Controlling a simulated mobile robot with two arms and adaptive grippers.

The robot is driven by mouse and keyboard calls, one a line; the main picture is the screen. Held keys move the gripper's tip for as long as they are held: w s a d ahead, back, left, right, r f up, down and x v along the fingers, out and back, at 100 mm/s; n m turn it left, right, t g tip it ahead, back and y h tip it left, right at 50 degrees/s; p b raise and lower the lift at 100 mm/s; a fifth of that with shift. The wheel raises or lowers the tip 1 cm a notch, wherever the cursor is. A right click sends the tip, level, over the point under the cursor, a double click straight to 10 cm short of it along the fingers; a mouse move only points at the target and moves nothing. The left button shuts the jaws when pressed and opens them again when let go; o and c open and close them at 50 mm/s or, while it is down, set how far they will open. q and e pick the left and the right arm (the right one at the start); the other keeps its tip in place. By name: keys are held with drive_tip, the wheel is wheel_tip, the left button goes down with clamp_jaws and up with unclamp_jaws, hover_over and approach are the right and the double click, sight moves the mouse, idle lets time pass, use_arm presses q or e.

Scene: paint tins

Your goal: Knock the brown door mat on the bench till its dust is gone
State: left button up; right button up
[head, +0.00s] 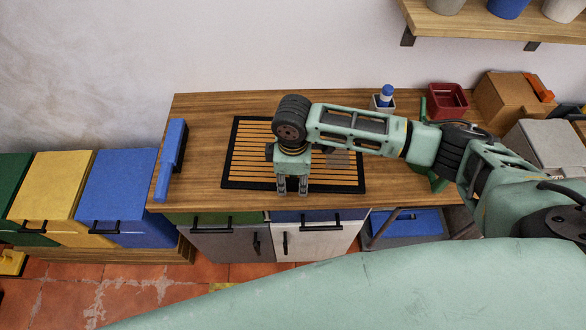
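The brown door mat (247,160) lies flat on the wooden bench (205,135). It has orange-brown slats and a black border. A greyish patch shows on its right part beside my arm; I cannot tell if it is dust. My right gripper (292,187) points down over the near edge of the mat, its two fingers apart with nothing seen between them. I cannot tell if the fingertips touch the mat. My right forearm crosses over the mat and hides part of its far right side. My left gripper is not in view.
A blue object (171,158) lies along the bench's left end. A small white holder with a blue-topped item (385,98), a red tray (447,100) and a cardboard box (512,100) stand at the back right. Blue (117,185) and yellow (52,185) bins stand left of the bench.

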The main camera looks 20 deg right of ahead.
drive_tip(key=shift+f, duration=0.6)
clamp_jaws()
drive_tip(key=shift+r, duration=0.1)
